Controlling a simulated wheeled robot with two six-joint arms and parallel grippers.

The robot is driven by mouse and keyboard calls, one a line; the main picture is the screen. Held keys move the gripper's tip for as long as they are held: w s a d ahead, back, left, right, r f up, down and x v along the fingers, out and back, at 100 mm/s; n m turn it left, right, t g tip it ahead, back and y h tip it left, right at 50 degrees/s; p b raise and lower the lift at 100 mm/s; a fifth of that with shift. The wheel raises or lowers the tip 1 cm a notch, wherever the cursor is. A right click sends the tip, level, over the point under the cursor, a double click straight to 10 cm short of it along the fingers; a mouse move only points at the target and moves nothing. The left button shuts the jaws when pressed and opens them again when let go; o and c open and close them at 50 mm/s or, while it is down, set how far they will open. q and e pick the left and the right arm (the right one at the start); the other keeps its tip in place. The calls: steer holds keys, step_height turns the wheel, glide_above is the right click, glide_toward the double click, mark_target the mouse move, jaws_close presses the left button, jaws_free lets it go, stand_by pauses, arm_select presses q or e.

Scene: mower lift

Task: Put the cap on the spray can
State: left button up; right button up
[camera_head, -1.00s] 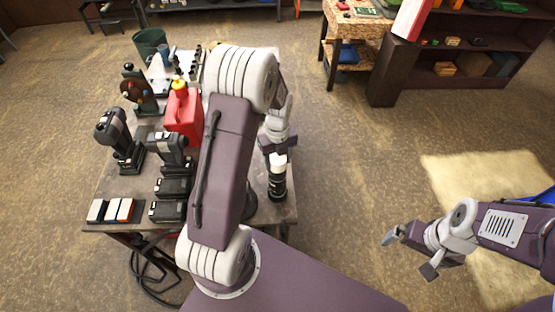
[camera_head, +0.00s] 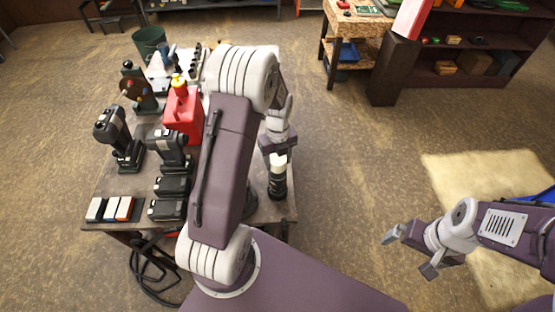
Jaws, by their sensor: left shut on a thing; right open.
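The spray can (camera_head: 277,185) stands upright near the right edge of the workbench (camera_head: 112,184). It is dark with pale markings. The white cap (camera_head: 279,160) shows at the top of the can, below my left gripper (camera_head: 279,153). My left gripper points down over the can and is shut on the cap. I cannot tell whether the cap is seated or just above the can. My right gripper (camera_head: 410,253) is open and empty, off to the right over the floor, away from the bench.
A red fuel can (camera_head: 184,115), cordless drills (camera_head: 172,150), batteries (camera_head: 166,209) and a bench grinder (camera_head: 138,90) crowd the bench left of my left arm. My arm hides part of the bench.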

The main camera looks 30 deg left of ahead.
mark_target(277, 158)
arm_select(q)
steer(key=shift+f+b, duration=0.4)
steer(key=shift+f, duration=0.2)
steer(key=o, duration=1)
step_height(277, 158, up, 11)
steer(key=p, duration=0.9)
steer(key=shift+r+p, duration=0.1)
steer(key=shift+p, duration=0.2)
